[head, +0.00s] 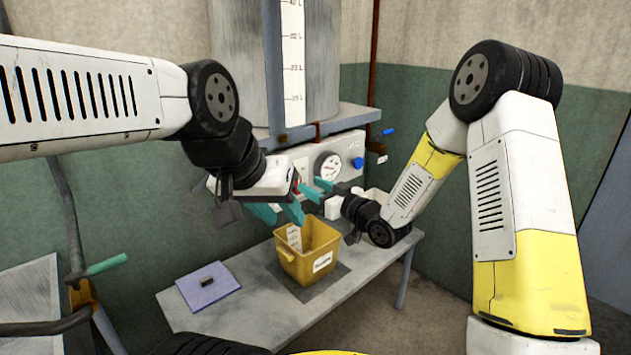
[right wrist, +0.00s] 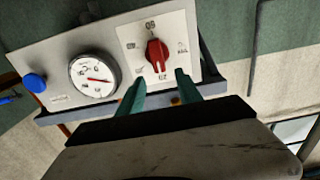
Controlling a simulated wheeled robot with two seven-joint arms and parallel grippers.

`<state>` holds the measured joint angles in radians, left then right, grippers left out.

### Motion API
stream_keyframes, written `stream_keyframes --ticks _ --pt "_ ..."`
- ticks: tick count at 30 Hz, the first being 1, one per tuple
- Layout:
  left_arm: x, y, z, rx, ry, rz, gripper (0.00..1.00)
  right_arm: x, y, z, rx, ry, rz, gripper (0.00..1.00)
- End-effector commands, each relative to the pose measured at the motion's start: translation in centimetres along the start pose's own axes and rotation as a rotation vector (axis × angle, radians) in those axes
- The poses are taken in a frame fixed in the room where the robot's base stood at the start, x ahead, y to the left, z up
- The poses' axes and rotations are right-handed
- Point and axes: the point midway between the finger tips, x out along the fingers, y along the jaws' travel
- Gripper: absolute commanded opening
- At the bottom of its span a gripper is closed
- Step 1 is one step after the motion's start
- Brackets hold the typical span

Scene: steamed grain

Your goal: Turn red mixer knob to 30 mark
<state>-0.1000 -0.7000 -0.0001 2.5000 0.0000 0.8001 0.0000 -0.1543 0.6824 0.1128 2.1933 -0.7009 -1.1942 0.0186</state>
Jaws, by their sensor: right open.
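The red mixer knob (right wrist: 157,54) sits on a white dial plate (right wrist: 183,27) with printed marks around it. The plate looks upside down in the right wrist view, and the small marks are hard to read. The knob stands roughly upright in that view, between and beyond the fingertips of my right gripper (right wrist: 160,88). The gripper is open, its teal fingers apart and not visibly touching the knob. In the head view my right gripper (head: 317,189) is at the panel and the knob is mostly hidden. My left gripper (head: 279,213) is open and empty above the yellow bin.
The control panel (head: 345,146) also carries a round gauge (head: 328,166) and a blue button (head: 357,163). Below are a yellow bin (head: 325,238) and a purple board (head: 208,285) on a grey table (head: 260,320). A metal tank (head: 239,60) stands above. My two grippers are close together.

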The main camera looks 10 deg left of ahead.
Motion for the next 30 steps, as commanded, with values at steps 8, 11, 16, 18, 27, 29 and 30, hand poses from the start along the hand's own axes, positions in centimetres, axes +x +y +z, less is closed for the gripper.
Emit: stream_keyframes --ticks 8,11,16,18,27,29,30 --pt "0.0 0.0 0.0 0.0 0.0 0.0 0.36 4.3 0.0 0.1 0.0 -0.001 -0.001 0.42" --pt "0.0 0.0 0.0 0.0 0.0 0.0 0.36 5.0 0.0 0.1 0.0 -0.003 0.0 0.42" --pt "0.0 0.0 0.0 0.0 0.0 0.0 0.36 5.4 0.1 0.1 0.0 -0.003 0.002 0.42" --pt "0.0 0.0 0.0 0.0 0.0 0.0 0.36 5.4 0.1 0.1 0.0 -0.003 0.002 0.42" --pt "0.0 0.0 0.0 0.0 0.0 0.0 0.36 5.4 0.1 0.1 0.0 -0.003 0.002 0.0" --pt "0.0 0.0 0.0 0.0 0.0 0.0 0.36 5.4 0.1 0.1 0.0 -0.003 0.002 0.0" --pt "0.0 0.0 0.0 0.0 0.0 0.0 0.36 5.4 0.1 0.1 0.0 -0.003 0.002 0.0"
